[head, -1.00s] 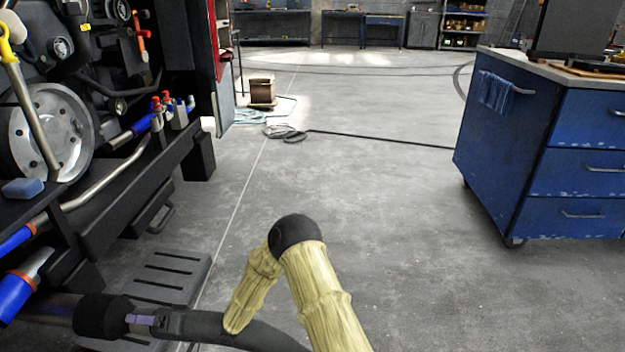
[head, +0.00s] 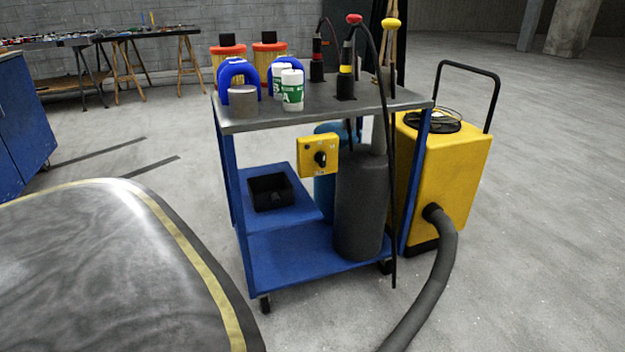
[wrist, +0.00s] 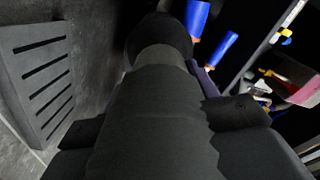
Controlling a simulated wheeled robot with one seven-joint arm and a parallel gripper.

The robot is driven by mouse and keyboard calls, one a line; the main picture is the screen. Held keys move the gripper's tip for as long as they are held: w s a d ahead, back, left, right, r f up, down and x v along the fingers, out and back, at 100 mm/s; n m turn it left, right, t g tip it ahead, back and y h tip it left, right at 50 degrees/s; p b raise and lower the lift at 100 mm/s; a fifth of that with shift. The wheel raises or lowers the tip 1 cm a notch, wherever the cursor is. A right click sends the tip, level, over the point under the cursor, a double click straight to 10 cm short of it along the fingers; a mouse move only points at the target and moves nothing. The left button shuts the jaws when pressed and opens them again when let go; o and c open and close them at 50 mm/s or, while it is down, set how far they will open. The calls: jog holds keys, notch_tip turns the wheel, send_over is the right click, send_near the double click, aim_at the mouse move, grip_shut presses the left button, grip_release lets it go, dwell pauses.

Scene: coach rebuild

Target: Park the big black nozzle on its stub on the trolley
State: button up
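My gripper (wrist: 158,125) shows only in the wrist view, with its dark fingers on both sides of the big black nozzle (wrist: 160,90). It appears shut on the nozzle's ribbed body. The nozzle's wide black end (wrist: 160,35) is at the top of that view. The trolley (head: 230,124) stands in the middle of the head view, with a grey top and blue legs and shelves. A short grey cylinder (head: 243,101), possibly the stub, stands at its front left, in front of a blue arch (head: 238,70). The gripper and nozzle are outside the head view.
A yellow extractor (head: 465,165) with a thick dark hose (head: 436,275) stands right of the trolley. White cups (head: 292,92) and upright tools (head: 346,85) occupy the trolley top. A curved dark panel (head: 110,270) fills the lower left. In the wrist view, a slotted block (wrist: 38,80) is left.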

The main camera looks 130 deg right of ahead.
jog(key=shift+r, duration=0.1)
jog(key=c, duration=0.5)
jog(key=shift+s+d, duration=0.2)
jog(key=shift+d, duration=0.4)
jog(key=shift+s+d+p, duration=0.25)
jog(key=shift+d+p, duration=0.05)
jog(key=shift+p, duration=0.1)
jog(key=shift+p+v, duration=0.95)
jog(key=shift+v, duration=2.95)
jog(key=shift+w, duration=0.1)
jog(key=w+d+m+t+h+p, duration=0.2)
jog(key=d+m+t+h+p, duration=0.1)
jog(key=d, duration=0.8)
jog(key=w+d+m+t+h+p, duration=0.2)
jog(key=d+m+h, duration=0.4)
jog(key=d, duration=0.5)
jog(key=w+d+m+t+h+p, duration=0.2)
jog(key=d+t+h, duration=0.4)
jog(key=d, duration=0.5)
jog(key=shift+d+r+m+h+p, duration=0.1)
jog(key=shift+d+m+h+p, duration=0.05)
jog(key=shift+m+h+p, duration=0.4)
jog(key=shift+d+r+m+h+p, duration=0.1)
jog(key=shift+m+h+p, duration=0.2)
jog(key=shift+m, duration=0.35)
